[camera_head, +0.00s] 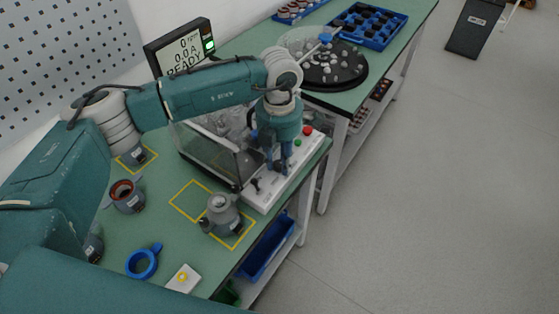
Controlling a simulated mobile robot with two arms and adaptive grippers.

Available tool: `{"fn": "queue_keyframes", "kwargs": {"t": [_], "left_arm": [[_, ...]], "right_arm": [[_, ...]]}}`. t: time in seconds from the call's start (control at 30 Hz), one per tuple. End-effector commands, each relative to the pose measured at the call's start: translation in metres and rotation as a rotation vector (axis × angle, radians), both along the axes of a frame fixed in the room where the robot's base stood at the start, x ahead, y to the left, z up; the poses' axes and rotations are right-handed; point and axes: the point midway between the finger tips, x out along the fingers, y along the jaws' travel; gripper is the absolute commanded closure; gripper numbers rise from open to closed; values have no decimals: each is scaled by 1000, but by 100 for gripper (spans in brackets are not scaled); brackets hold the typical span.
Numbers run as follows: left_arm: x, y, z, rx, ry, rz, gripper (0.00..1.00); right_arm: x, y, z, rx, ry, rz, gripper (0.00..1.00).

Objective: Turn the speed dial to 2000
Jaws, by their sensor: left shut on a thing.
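A white control panel (264,200) runs along the front of a clear-walled test enclosure (214,152) on the green bench. My left gripper (279,171) points down at this panel and is shut on the speed dial, which its fingers hide. The dial's scale and pointer cannot be read from here. A black display (181,52) behind the arm shows 0 on top, 0.0 A and READY, with a green light. My right gripper is not in view.
A red button (307,131), a green button (298,143) and a black switch (255,184) sit near the gripper. Grey motor parts, a blue ring (141,263) and a yellow-button box (183,278) stand on the bench. A round black tray (335,68) lies beyond.

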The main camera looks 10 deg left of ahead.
Motion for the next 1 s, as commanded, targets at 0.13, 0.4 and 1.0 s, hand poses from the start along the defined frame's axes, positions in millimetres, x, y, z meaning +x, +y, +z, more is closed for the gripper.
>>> {"fn": "queue_keyframes", "kwargs": {"t": [0.13,0.4,1.0], "left_arm": [[-1,1,0,1,3,1,100],[0,1,0,2,2,2,56],[-1,1,6,2,4,108,56]], "right_arm": [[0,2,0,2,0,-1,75],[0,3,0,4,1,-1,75],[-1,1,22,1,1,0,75]]}}
